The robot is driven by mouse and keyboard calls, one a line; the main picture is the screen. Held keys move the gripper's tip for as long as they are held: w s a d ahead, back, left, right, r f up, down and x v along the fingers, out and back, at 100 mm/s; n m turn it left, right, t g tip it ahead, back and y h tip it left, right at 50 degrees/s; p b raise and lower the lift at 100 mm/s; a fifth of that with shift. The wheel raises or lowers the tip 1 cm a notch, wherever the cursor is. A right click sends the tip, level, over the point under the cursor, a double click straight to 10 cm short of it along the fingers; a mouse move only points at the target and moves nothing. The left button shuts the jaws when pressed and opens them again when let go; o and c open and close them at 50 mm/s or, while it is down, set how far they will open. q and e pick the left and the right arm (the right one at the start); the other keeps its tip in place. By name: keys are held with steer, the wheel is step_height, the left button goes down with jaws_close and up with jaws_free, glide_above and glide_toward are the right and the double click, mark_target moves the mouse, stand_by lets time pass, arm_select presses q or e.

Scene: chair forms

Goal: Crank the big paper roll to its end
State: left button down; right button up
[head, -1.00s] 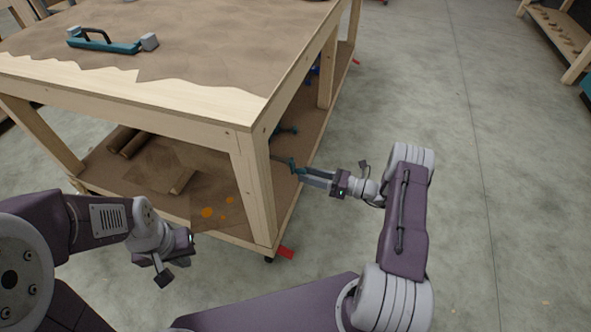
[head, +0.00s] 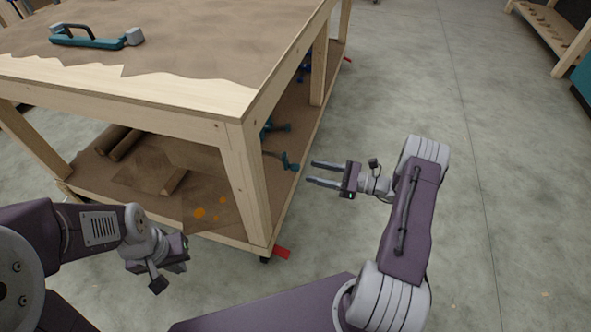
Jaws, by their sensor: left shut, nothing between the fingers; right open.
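Brown paper covers the bench top, where a teal tool (head: 98,40) lies. The lower shelf holds brown paper rolls (head: 124,143) and a stained sheet (head: 205,213). A red caster lever (head: 282,252) juts out at the front corner. The floor at right is clear.

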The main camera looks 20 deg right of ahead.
mark_target(294, 167)
steer(key=b+x, duration=0.1)
steer(key=x, duration=0.5)
steer(key=shift+w+a+f+b, duration=0.1)
steer(key=shift+w+a+b, duration=0.1)
steer(key=shift+a+b, duration=0.1)
steer(key=shift+w+a, duration=0.35)
steer(key=shift+a, duration=0.05)
jaws_close()
